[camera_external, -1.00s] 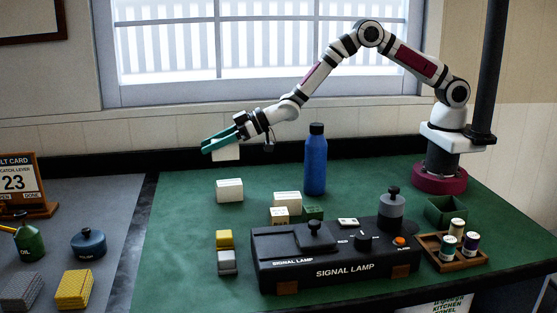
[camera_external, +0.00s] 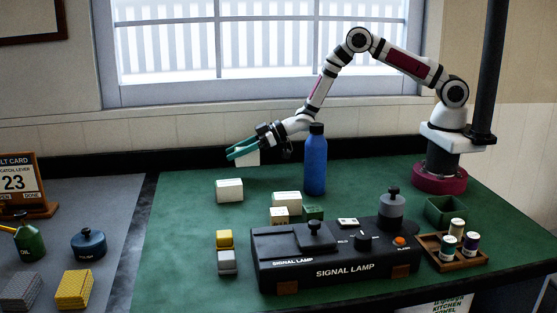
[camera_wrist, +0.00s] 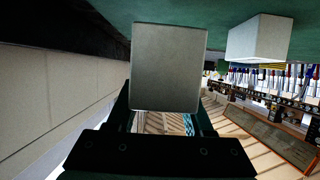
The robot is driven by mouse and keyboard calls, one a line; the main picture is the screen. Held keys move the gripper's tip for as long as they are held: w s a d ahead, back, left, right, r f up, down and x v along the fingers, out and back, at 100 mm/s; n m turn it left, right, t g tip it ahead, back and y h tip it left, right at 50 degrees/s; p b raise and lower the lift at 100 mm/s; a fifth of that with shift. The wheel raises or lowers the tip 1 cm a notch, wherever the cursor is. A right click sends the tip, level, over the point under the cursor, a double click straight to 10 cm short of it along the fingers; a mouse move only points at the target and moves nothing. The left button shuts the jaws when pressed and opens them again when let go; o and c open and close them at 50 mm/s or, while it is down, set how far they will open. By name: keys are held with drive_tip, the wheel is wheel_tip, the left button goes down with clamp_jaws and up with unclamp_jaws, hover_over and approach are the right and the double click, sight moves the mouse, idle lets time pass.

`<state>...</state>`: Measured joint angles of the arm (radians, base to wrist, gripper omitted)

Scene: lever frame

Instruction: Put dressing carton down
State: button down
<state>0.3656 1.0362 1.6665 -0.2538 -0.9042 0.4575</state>
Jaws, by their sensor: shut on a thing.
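My gripper (camera_external: 243,149) is shut on a pale, blocky carton, taken as the dressing carton (camera_external: 247,159). In the external view the carton hangs below the teal fingers, near the back edge of the green table, left of the blue bottle. In the wrist view the carton (camera_wrist: 168,66) sits between the fingertips and shows one plain grey-white face. Its label is not visible. The fingers hide part of it. Whether its underside touches the table cannot be told.
A white box (camera_external: 229,190) stands on the green table (camera_external: 185,225) just in front of the held carton; it shows in the wrist view (camera_wrist: 260,38). The blue bottle (camera_external: 315,165) stands to the right. More cartons (camera_external: 287,199) and the signal lamp (camera_external: 335,262) are nearer the front.

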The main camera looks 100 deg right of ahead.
drive_tip(key=f, duration=0.4)
drive_tip(key=shift+w+a+f, duration=0.2)
drive_tip(key=shift+w+a, duration=0.05)
drive_tip(key=shift+f, duration=0.1)
drive_tip(key=shift+c, duration=1.4)
unclamp_jaws()
drive_tip(key=shift+s+r, duration=0.2)
drive_tip(key=shift+s, duration=0.05)
drive_tip(key=v, duration=1.1)
drive_tip(key=shift+s+r, duration=0.1)
drive_tip(key=shift+s, duration=0.2)
